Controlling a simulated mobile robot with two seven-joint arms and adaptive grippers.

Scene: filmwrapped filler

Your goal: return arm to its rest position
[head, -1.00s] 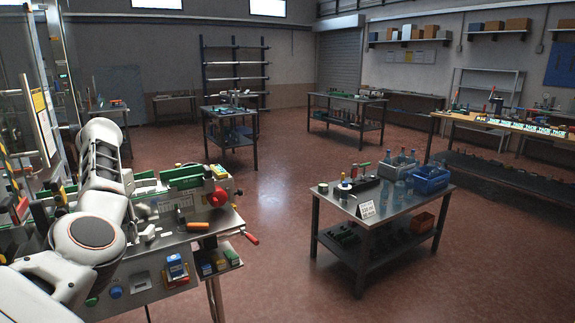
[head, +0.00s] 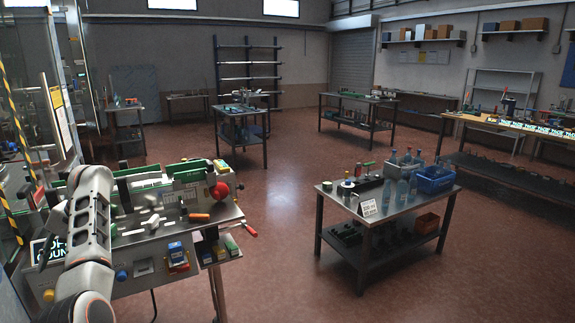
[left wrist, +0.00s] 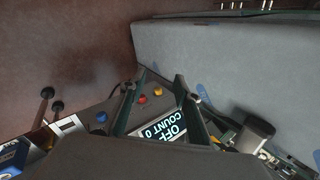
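My left arm (head: 88,225) rises at the left edge of the head view, in front of the left end of the machine bench. I cannot make out its fingers there. In the left wrist view the two dark fingers of my left gripper (left wrist: 155,88) stand apart with nothing between their tips. Beyond them is a control panel with a lit display (left wrist: 165,132) reading OFF and COUNT 0, and blue, red and yellow buttons. My right arm and gripper are in neither view.
The machine bench (head: 150,283) with a red knob (head: 221,190) lies right beside my left arm. A metal table (head: 400,211) with bottles and a blue crate (head: 435,180) stands to the right. Red floor (head: 275,235) between them is clear.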

